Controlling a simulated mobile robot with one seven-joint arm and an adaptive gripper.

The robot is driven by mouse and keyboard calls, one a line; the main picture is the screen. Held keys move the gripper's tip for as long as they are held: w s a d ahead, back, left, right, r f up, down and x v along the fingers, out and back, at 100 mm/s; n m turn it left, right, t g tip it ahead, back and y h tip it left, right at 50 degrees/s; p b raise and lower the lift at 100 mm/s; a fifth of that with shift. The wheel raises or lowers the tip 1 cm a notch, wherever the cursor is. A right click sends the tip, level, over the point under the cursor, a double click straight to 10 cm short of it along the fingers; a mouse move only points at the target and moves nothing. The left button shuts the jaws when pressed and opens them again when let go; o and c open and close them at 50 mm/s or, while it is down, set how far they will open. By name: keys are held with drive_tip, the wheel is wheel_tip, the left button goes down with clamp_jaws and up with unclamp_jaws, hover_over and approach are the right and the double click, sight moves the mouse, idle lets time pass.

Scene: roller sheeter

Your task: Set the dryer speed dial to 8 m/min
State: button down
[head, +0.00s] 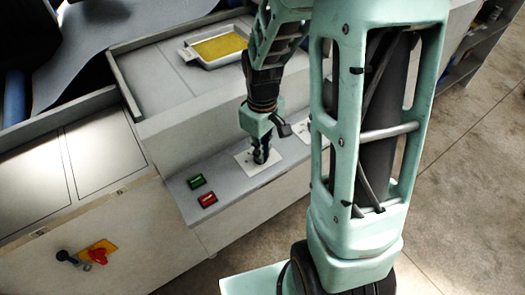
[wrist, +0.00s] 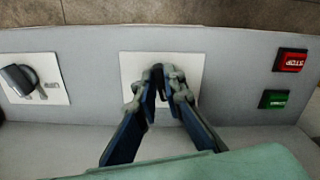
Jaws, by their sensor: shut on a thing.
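My gripper (head: 261,154) points down at the control ledge of the machine, over a white dial plate (head: 243,160). In the wrist view my gripper (wrist: 160,76) has its fingers closed together over the middle of the same white plate (wrist: 131,66). It is shut on the dark dial there, which the fingers almost wholly hide. The dial's pointer and scale cannot be read. A second dark dial (wrist: 18,80) on its own white plate (wrist: 52,72) stands free at the left of the wrist view. I cannot read which plate is labelled dryer speed.
A green button (head: 196,181) and a red STOP button (wrist: 289,60) sit on the ledge beside the plate. A red rotary switch (head: 97,255) on yellow is on the front panel. A tray with yellow contents (head: 217,46) stands on top. Floor (head: 460,200) lies in front.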

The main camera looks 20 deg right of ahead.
drive_tip(key=m, duration=0.4)
drive_tip(key=shift+a+b, duration=0.1)
drive_tip(key=shift+b, duration=0.3)
drive_tip(key=shift+a+m, duration=0.15)
drive_tip(key=shift+m, duration=1.55)
drive_tip(key=c, duration=2)
unclamp_jaws()
drive_tip(key=shift+r, duration=0.15)
wheel_tip(320, 180, up, 12)
drive_tip(key=shift+f, duration=0.1)
